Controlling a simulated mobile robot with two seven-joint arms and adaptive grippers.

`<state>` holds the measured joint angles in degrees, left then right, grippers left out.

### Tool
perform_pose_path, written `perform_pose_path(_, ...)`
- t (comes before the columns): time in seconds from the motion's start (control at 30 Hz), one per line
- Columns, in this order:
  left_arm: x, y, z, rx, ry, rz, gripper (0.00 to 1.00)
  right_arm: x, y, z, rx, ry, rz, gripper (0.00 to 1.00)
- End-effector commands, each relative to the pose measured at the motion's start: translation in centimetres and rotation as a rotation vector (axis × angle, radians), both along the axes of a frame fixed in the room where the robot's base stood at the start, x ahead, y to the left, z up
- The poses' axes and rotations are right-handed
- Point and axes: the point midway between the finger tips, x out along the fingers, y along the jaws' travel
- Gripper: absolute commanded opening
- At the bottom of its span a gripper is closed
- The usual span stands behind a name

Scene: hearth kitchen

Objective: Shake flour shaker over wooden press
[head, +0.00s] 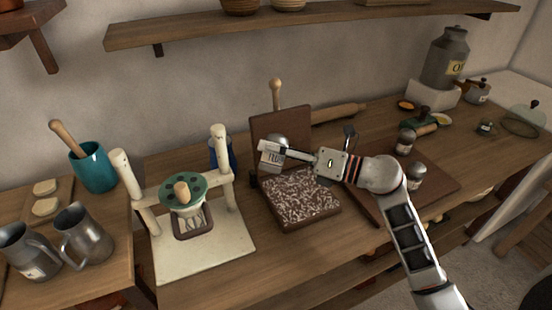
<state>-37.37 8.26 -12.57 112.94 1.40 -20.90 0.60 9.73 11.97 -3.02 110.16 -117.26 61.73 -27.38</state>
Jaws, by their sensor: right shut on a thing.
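The wooden press (299,223) stands open on the counter, its dark lid (295,127) raised at the back with a pale-knobbed handle behind it. The inner face of its base is speckled white, apparently with flour. The flour shaker (271,157) has a pale labelled body and a silver domed top. My right gripper (291,153) reaches in from the right and is shut on the shaker. It holds the shaker, slightly tilted with its dome up, in front of the lid at the base's back-left. The gripper hides part of the shaker and lid. My left gripper is not in view.
A cream press stand (205,250) with a green disc stands close on the left. A dark board (440,180) with two small shakers lies right, under my right arm. Metal jugs (84,235) and a teal crock (94,168) are far left. A shelf (300,26) hangs above.

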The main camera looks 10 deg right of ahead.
Motion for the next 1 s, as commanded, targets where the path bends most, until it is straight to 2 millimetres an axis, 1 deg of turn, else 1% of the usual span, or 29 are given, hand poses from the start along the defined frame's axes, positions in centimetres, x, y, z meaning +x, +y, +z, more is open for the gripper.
perform_pose_path(0.03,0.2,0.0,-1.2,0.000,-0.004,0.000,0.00,-0.1,0.0,-0.5,-0.026,-0.040,0.001,0.13)
perform_pose_path(0.17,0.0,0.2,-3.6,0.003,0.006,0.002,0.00,-0.2,0.1,-0.5,-0.106,-0.147,0.000,0.13)
perform_pose_path(0.37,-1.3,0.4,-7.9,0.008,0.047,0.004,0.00,-0.3,0.2,-0.1,-0.230,-0.317,0.000,0.13)
perform_pose_path(0.4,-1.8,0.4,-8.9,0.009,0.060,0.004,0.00,-0.4,0.3,-0.1,-0.254,-0.352,0.000,0.13)
perform_pose_path(0.5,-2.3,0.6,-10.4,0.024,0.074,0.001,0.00,-0.5,0.4,0.1,-0.317,-0.436,0.000,0.13)
perform_pose_path(0.57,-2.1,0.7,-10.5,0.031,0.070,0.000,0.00,-0.5,0.4,0.3,-0.349,-0.482,-0.001,0.13)
perform_pose_path(0.7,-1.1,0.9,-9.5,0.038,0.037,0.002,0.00,-0.6,0.5,0.8,-0.405,-0.559,-0.001,0.13)
perform_pose_path(1.0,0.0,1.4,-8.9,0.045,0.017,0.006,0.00,-0.8,0.5,1.3,-0.430,-0.597,-0.001,0.13)
